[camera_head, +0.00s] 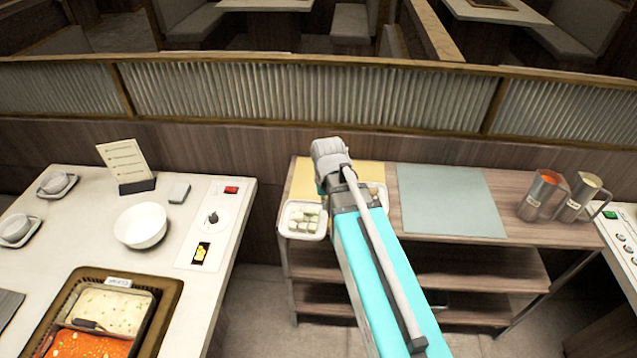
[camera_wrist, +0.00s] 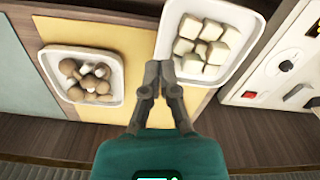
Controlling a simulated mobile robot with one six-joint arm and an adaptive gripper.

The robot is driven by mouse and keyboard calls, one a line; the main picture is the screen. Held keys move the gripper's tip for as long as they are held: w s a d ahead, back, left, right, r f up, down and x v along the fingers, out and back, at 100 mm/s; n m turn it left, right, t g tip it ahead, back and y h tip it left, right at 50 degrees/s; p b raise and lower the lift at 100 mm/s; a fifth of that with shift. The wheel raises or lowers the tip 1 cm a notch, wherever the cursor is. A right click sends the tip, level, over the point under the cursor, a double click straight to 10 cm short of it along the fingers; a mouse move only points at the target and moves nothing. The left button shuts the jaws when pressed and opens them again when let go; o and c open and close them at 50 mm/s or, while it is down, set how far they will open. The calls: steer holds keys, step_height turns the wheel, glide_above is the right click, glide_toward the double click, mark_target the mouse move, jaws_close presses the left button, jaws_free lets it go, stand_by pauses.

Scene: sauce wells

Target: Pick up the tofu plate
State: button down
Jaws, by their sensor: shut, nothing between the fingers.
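The tofu plate is a white square dish with several pale tofu cubes. In the head view it sits at the front left corner of the wooden shelf top (camera_head: 303,235), left of my arm. In the wrist view the tofu plate (camera_wrist: 242,24) is at the upper right. My gripper (camera_wrist: 164,66) is shut and empty, its fingertips together at the plate's lower left rim in the picture. I cannot tell whether they touch it. In the head view my arm hides the fingertips.
A white plate of mushrooms (camera_wrist: 112,98) lies left of the tofu plate in the wrist view, with a yellow mat (camera_wrist: 200,110) beneath. A grey-green mat (camera_head: 450,200) lies clear. Two metal pitchers (camera_head: 540,195) stand right; a hotpot table (camera_head: 95,215) is left.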

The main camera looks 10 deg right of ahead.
steer(key=s+n, duration=0.1)
steer(key=s, duration=0.5)
steer(key=shift+d, duration=0.25)
